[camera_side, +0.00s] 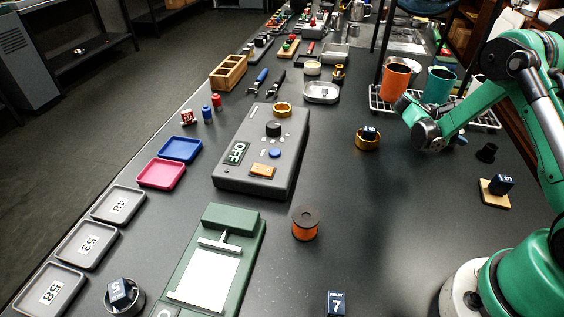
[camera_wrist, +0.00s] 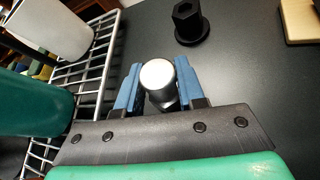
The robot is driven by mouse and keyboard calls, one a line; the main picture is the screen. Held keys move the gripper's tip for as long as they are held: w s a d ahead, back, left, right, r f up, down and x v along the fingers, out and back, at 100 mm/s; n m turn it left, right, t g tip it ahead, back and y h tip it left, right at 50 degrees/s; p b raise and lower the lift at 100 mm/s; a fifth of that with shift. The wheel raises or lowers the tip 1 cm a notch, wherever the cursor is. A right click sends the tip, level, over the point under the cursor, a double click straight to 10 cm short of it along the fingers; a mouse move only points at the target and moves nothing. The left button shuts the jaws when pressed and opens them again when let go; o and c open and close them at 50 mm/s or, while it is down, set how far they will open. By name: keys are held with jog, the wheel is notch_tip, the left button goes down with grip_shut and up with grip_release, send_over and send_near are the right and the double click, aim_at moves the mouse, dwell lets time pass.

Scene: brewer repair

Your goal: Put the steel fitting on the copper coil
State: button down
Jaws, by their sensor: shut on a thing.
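In the wrist view my gripper (camera_wrist: 157,82) has its two blue fingers closed on the sides of the steel fitting (camera_wrist: 158,75), which shows a bright round end. In the side view my arm hides the fingers and the fitting, beside the wire rack at the right. The copper coil (camera_side: 305,229), an orange spool with a dark top and a hole in it, stands upright on the table at the lower middle. Nothing is on its top. My gripper is well apart from it, farther back and to the right.
The wire rack (camera_wrist: 85,75) with cups is close left of my gripper. A black hex fitting (camera_wrist: 188,22) stands nearby, also in the side view (camera_side: 487,152). A brass ring (camera_side: 367,143) holds a blue cube. A grey control box (camera_side: 240,160) lies behind the coil.

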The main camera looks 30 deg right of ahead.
jog(key=shift+f, duration=0.15)
jog(key=c, duration=0.5)
grip_release()
jog(key=shift+c, duration=0.2)
jog(key=shift+f, duration=0.15)
jog(key=shift+t, duration=0.4)
jog(key=v, duration=0.6)
jog(key=shift+w+a+r, duration=0.15)
jog(key=shift+w+r, duration=0.15)
jog(key=shift+w, duration=0.05)
jog(key=w+a+r+m+t+y, duration=0.2)
jog(key=a+r+t+y, duration=0.1)
jog(key=a+r+t, duration=0.3)
jog(key=s+a+r+m+t+y, duration=0.1)
jog(key=s+a+m+t+y, duration=0.1)
jog(key=a, duration=0.6)
jog(key=s+a+r+m+t+y, duration=0.2)
jog(key=s+a+m+t+y, duration=0.1)
jog(key=a, duration=0.6)
jog(key=m+t+y, duration=0.1)
jog(key=y, duration=0.1)
jog(key=shift+r+y, duration=0.3)
jog(key=shift+o, duration=0.8)
jog(key=shift+s+a+m+t, duration=0.25)
jog(key=shift+a+m+t, duration=0.05)
jog(key=shift+a+m, duration=0.2)
